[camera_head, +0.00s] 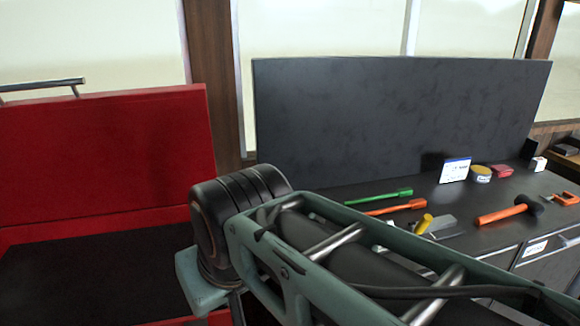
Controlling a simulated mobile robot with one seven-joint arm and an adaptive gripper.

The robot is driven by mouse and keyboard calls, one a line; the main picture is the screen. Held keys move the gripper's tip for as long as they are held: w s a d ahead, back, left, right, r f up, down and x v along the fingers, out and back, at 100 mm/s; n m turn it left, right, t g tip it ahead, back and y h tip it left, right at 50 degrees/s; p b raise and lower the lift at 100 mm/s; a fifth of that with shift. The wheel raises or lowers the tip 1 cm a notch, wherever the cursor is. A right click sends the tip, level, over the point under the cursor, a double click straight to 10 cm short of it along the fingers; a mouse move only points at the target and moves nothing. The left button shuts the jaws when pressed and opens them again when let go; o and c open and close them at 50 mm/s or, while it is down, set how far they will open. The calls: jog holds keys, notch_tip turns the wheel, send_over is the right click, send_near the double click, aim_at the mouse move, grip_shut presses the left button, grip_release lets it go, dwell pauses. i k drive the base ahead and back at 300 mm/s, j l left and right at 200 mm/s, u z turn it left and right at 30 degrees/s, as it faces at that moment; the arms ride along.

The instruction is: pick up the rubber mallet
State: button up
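The rubber mallet (508,211) lies on the dark worktop at the right of the head view. It has an orange handle pointing left and a black head at its right end. My arm crosses the lower middle of the view, in front of the worktop and to the left of the mallet. My gripper is not visible in this view.
Left of the mallet lie a yellow-handled scraper (437,224), an orange tool (395,208) and a green tool (378,197). An orange clamp (566,199) lies to its right. Behind are a white box (455,170), a yellow tin (481,174) and a dark upright panel (390,115).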

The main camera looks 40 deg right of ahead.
aim_at(523, 202)
jog(key=z, duration=2.75)
jog(key=i+l+u, duration=0.1)
jog(key=u, duration=0.55)
jog(key=i+l+u, duration=0.45)
jog(key=l, duration=0.25)
jog(key=i+l+u, duration=0.1)
jog(key=l, duration=0.3)
jog(key=i+l+u, duration=0.1)
jog(key=l, duration=0.35)
jog(key=i+l, duration=0.2)
jog(key=l, duration=0.25)
jog(key=i+l+u, duration=0.15)
jog(key=l, duration=0.3)
jog(key=l+u, duration=0.1)
jog(key=l, duration=0.35)
